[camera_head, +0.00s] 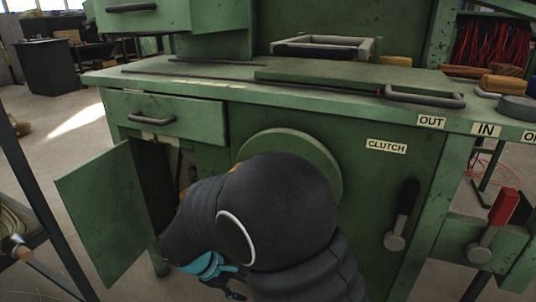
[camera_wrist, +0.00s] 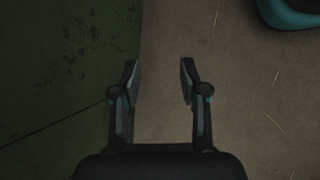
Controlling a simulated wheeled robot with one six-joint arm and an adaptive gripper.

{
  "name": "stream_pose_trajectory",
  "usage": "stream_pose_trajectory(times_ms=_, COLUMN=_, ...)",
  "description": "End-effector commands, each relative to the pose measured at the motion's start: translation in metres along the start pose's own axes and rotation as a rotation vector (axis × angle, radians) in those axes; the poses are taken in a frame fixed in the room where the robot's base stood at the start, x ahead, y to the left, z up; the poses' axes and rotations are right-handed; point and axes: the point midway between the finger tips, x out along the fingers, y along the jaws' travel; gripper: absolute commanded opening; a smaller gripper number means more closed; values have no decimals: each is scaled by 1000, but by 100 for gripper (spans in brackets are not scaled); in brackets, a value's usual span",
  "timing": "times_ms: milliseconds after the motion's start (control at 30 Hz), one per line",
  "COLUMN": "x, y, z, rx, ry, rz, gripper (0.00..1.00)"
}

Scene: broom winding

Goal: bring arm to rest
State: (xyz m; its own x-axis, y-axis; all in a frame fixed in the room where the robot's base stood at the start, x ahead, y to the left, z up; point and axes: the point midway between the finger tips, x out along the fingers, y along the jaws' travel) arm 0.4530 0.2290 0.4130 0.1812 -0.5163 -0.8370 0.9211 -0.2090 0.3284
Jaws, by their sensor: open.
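My gripper (camera_wrist: 160,75) shows in the wrist view with its two fingers apart and nothing between them. Below it are a green panel on the left and bare floor (camera_wrist: 235,110) on the right. In the head view my dark, bulky arm stands in front of the green machine (camera_head: 375,185) and hides part of its front. The gripper itself is mostly hidden there behind the arm. A round green disc (camera_head: 300,145) on the machine front is partly covered by the arm.
A green cabinet door (camera_head: 105,215) stands open left of my arm, below a shut drawer (camera_head: 165,115). A black-handled lever (camera_head: 402,210) and a red-handled lever (camera_head: 495,220) are at the right. A dark shelf frame (camera_head: 30,185) stands at the left edge.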

Motion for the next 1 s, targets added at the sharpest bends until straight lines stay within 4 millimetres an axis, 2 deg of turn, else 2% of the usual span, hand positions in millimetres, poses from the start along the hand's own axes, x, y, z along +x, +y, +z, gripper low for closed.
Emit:
stream_pose_trajectory(times_ms=33, x=-9, y=3, z=21, rx=68, ry=26, rz=-40, gripper=44)
stream_pose_trajectory(times_ms=300, x=-38, y=-2, z=102, rx=388, ry=151, rz=-223, gripper=44)
stream_pose_trajectory(times_ms=700, x=-80, y=-13, z=208, rx=827, ry=346, rz=-394, gripper=44)
stream_pose_trajectory(times_ms=1000, x=-106, y=-22, z=283, rx=1106, ry=489, rz=-408, gripper=44)
